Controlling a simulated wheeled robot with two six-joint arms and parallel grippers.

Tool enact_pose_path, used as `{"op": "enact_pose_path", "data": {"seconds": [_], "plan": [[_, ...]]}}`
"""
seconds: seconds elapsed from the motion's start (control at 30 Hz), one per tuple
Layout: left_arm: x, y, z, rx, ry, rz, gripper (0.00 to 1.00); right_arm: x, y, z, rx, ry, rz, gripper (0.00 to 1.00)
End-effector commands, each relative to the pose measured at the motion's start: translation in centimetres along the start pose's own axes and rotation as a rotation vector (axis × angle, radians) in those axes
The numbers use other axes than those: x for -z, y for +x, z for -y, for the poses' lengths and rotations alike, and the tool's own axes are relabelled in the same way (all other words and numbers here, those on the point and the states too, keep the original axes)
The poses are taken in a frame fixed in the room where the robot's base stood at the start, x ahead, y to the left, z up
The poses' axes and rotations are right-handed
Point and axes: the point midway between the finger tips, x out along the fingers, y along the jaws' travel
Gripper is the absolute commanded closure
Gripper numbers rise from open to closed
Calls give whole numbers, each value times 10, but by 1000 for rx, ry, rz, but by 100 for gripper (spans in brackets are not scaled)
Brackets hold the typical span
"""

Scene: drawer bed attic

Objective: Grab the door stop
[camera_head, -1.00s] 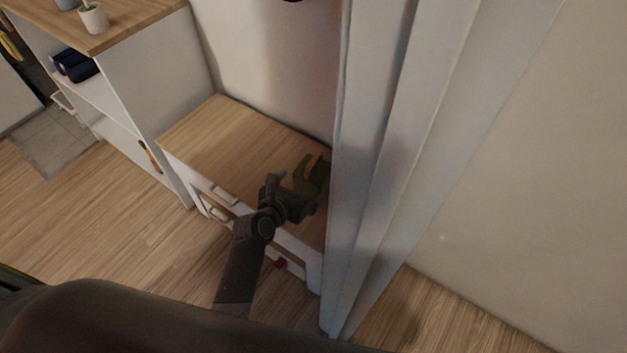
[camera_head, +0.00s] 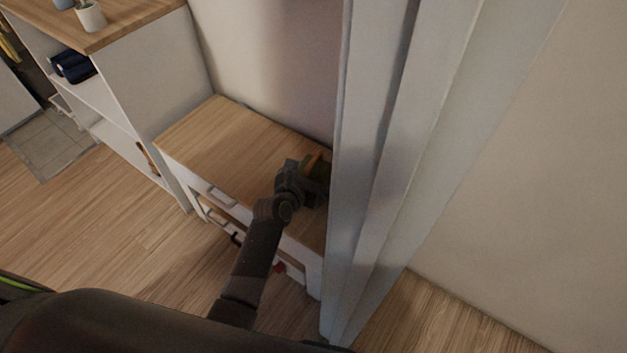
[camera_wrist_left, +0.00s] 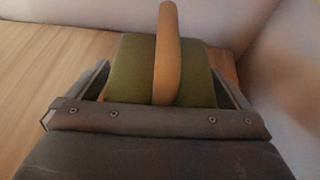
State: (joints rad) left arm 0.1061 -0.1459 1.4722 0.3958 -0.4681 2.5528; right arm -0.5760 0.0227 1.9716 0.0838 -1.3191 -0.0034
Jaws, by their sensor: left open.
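The door stop is a green block with a tan strap handle on top. In the left wrist view the door stop (camera_wrist_left: 135,68) sits on the wooden top, between the two fingers of my left gripper (camera_wrist_left: 165,85). The gripper is open, with a finger on each side of the block; I cannot tell whether they touch it. In the head view my left gripper (camera_head: 316,180) is over the right end of the low cabinet and hides most of the door stop (camera_head: 318,163). My right gripper does not show.
The low white cabinet has a wooden top (camera_head: 225,140). A white door frame (camera_head: 375,170) stands close on the right of my left gripper. A taller shelf unit (camera_head: 150,85) with a potted plant (camera_head: 90,14) is at the left. The cabinet top's left part is clear.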

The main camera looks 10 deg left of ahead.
Motion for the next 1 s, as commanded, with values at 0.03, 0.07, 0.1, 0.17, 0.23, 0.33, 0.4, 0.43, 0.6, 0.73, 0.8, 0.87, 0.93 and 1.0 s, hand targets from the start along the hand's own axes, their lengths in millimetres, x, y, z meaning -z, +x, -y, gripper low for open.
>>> {"op": "enact_pose_path", "data": {"seconds": [0.03,0.07,0.1,0.17,0.23,0.33,0.4,0.43,0.6,0.73,0.8,0.87,0.93,1.0], "plan": [[0,0,0,0,0,0,0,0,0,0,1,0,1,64],[0,0,0,0,0,0,0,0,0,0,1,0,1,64],[0,0,0,0,0,0,0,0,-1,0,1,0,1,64],[0,0,0,0,0,0,0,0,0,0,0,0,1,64],[0,0,0,0,1,0,4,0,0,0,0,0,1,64],[0,0,0,0,1,-1,17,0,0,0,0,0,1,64],[0,0,0,0,1,-1,26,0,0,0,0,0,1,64],[0,0,0,0,1,-1,30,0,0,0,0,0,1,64],[0,0,0,-1,1,-1,52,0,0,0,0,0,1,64],[0,0,0,-1,1,-1,69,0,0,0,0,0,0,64],[0,0,0,-1,1,-1,79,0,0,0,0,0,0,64],[-4,0,-1,-2,2,9,80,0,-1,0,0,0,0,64],[-4,0,-1,-2,2,9,80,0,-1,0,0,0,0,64],[-4,0,-1,-2,2,8,80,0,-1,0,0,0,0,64]]}}
